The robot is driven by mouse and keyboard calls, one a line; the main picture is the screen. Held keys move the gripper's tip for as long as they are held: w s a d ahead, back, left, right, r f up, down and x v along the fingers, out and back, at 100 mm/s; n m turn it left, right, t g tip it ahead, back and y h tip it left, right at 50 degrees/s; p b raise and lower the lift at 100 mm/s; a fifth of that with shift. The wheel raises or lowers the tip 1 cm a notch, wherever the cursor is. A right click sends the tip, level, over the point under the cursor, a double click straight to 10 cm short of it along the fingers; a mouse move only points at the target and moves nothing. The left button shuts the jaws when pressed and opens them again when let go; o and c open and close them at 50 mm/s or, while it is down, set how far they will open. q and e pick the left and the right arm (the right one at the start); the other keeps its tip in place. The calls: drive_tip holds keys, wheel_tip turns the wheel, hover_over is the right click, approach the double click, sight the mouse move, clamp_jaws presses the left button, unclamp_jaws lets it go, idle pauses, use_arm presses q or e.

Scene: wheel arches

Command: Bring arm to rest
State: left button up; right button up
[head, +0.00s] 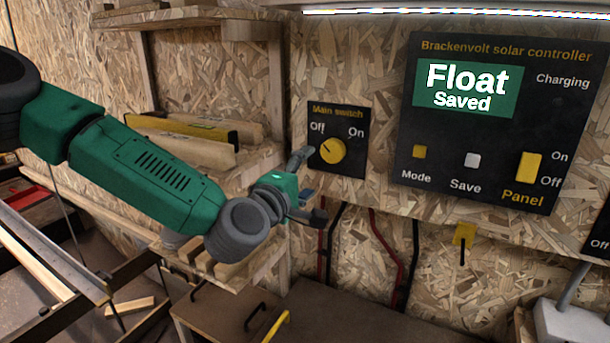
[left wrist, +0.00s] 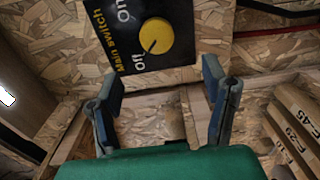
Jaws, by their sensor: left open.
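My left arm comes in from the left in the head view. Its gripper (head: 308,186) is open and empty, in front of the wall just left of and below the main switch panel (head: 352,166). The yellow main switch knob (head: 333,150) is apart from the fingers, with its pointer toward Off. In the left wrist view, the two fingers (left wrist: 158,100) are spread with nothing between them, and the yellow knob (left wrist: 156,36) sits beyond them. My right gripper is in neither view.
The solar controller panel (head: 480,205) on the right reads "Float Saved" and "Charging". Wooden shelves with a yellow level (head: 190,128) stand behind my left arm. A brown bench (head: 370,312) lies below, and red and black cables run down the wall.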

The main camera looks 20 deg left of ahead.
use_arm(q)
drive_tip(key=shift+s, duration=0.35)
drive_tip(key=s+d+f+m+g, duration=0.1)
drive_tip(key=s+f+m+g, duration=0.2)
drive_tip(key=s+f, duration=0.5)
drive_tip(key=s+f+m+g, duration=0.3)
drive_tip(key=s+f+m, duration=0.1)
drive_tip(key=f, duration=0.7)
drive_tip(key=s+d+f+m+g, duration=0.1)
drive_tip(key=s+f+m+g, duration=0.25)
drive_tip(key=s+f, duration=0.45)
drive_tip(key=s+a+f+m+g+y, duration=0.1)
drive_tip(key=s+a+f+m+g, duration=0.1)
drive_tip(key=s+a+f, duration=0.2)
drive_tip(key=s+a+f+m+g+y, duration=0.1)
drive_tip(key=s+a+f+m+g, duration=0.1)
drive_tip(key=s, duration=0.7)
drive_tip(key=s+a+f+m+g+y, duration=0.1)
drive_tip(key=s+a+f+m+g, duration=0.1)
drive_tip(key=s+a+f, duration=0.4)
drive_tip(key=shift+s+a+g, duration=0.3)
drive_tip(key=shift+a+g, duration=0.1)
drive_tip(key=shift+g, duration=0.35)
drive_tip(key=shift+w, duration=0.15)
